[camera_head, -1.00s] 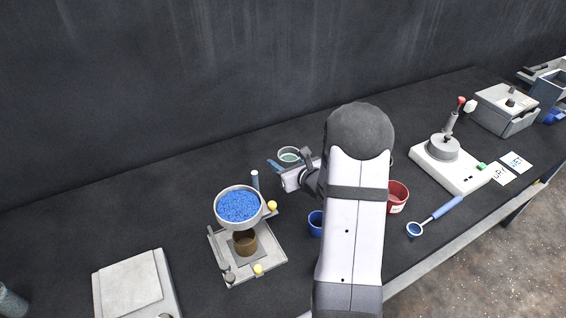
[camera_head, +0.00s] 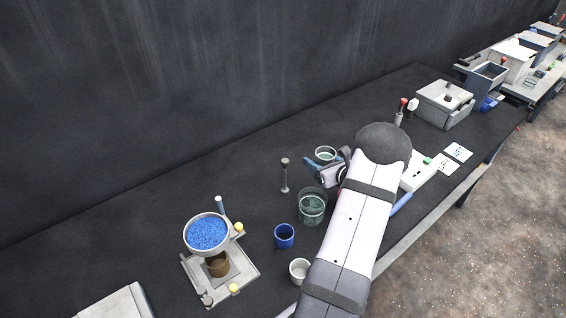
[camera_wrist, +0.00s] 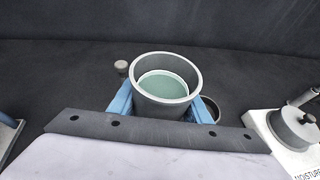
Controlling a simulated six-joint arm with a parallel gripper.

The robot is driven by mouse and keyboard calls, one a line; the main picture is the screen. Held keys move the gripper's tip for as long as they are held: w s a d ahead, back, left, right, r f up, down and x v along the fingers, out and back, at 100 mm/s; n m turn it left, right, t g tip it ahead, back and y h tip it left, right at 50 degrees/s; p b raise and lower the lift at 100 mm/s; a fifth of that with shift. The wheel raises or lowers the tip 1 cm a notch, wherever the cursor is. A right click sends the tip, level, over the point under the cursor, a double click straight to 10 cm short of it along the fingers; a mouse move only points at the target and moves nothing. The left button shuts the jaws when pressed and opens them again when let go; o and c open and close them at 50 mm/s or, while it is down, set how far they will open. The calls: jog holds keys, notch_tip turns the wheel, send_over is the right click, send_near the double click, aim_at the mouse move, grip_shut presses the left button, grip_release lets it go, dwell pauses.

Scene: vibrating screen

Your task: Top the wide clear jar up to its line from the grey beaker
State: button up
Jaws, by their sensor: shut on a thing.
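The grey beaker (camera_wrist: 192,68) sits between the blue fingers of my gripper (camera_wrist: 161,104) in the wrist view, upright, with pale green liquid visible inside. In the head view the beaker (camera_head: 326,150) is at the end of my arm, and my gripper (camera_head: 321,164) is shut on it. The wide clear jar (camera_head: 312,196) stands on the bench below and left of my gripper in the head view, apart from the beaker. It holds some greenish liquid. I cannot make out its line clearly.
A small stand with a knob (camera_head: 285,161) is left of the beaker. A blue cup (camera_head: 284,237) and a white cup (camera_head: 299,272) stand nearer the front. The blue-filled sieve (camera_head: 207,233) is at left. A white device (camera_head: 420,172) is partly behind my arm.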

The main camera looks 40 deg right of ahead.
jog(key=d+n+y, duration=0.1)
jog(key=s+n+y, duration=0.1)
jog(key=shift+s+d+r+y, duration=0.2)
jog(key=shift+d+r+y, duration=0.05)
jog(key=shift+d+y, duration=0.1)
jog(key=shift+a+r+n+b, duration=0.1)
jog(key=shift+a+n+b, duration=0.1)
jog(key=shift+n+b, duration=0.3)
dwell(0.5)
jog(key=shift+a+f+b, duration=0.15)
jog(key=shift+f+b, duration=0.05)
jog(key=shift+b, duration=0.7)
jog(key=n+h+b, duration=0.1)
jog(key=b, duration=0.2)
jog(key=a+n+h+b, duration=0.1)
jog(key=b, duration=0.2)
jog(key=shift+r, duration=0.2)
jog(key=n+b, duration=0.1)
jog(key=b, duration=0.2)
jog(key=shift+a+r+t+h, duration=0.1)
jog(key=shift+a+t+h, duration=0.15)
jog(key=shift+a+t, duration=0.05)
jog(key=shift+b, duration=0.3)
